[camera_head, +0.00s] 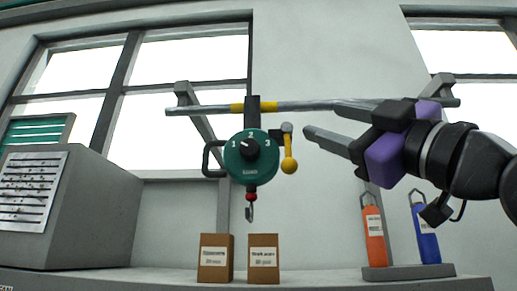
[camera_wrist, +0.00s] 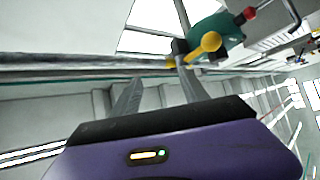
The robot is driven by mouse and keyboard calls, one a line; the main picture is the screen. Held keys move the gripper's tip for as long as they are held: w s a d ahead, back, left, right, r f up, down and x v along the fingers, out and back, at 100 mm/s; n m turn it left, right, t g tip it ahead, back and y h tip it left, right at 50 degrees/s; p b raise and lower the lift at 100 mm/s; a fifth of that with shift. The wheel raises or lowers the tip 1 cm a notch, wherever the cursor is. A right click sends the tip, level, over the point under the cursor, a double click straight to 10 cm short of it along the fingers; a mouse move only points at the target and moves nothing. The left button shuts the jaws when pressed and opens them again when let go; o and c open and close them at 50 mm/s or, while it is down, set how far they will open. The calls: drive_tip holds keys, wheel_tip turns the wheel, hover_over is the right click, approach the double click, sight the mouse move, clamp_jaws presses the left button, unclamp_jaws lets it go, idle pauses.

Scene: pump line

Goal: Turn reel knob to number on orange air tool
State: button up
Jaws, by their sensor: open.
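The green reel (camera_head: 252,165) hangs from a horizontal bar, with the numbers 1, 2 and 3 around its black knob (camera_head: 249,149). The knob's white mark appears to point up-left, towards 1. The orange air tool (camera_head: 374,235) stands upright in a low grey holder at the right; its label is too small to read. My gripper (camera_head: 320,118) is open and empty, right of the reel and apart from it, fingers pointing left. In the wrist view my gripper (camera_wrist: 160,71) also shows, with the reel (camera_wrist: 212,35) beyond it; the knob's face is not visible there.
A yellow ball lever (camera_head: 289,165) sticks out at the reel's right side, between knob and gripper. The metal bar (camera_head: 300,105) runs behind my fingers. Two brown boxes (camera_head: 216,258) (camera_head: 263,258) stand below the hook. A blue tool (camera_head: 427,233) stands beside the orange one.

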sight(253, 148)
drive_tip(key=s+a+r+n+g, duration=0.4)
drive_tip(key=s+a+n, duration=0.1)
drive_tip(key=n, duration=0.1)
wheel_tip(253, 148, down, 6)
drive_tip(key=w+a+f+n+g+h, duration=0.1)
drive_tip(key=w+n+g+h, duration=0.1)
drive_tip(key=h, duration=0.1)
drive_tip(key=p+x, duration=0.3)
drive_tip(key=x, duration=0.4)
drive_tip(key=shift+w+a+r, duration=0.15)
drive_tip(key=shift+w+a, duration=0.1)
drive_tip(key=shift+a, duration=0.1)
clamp_jaws()
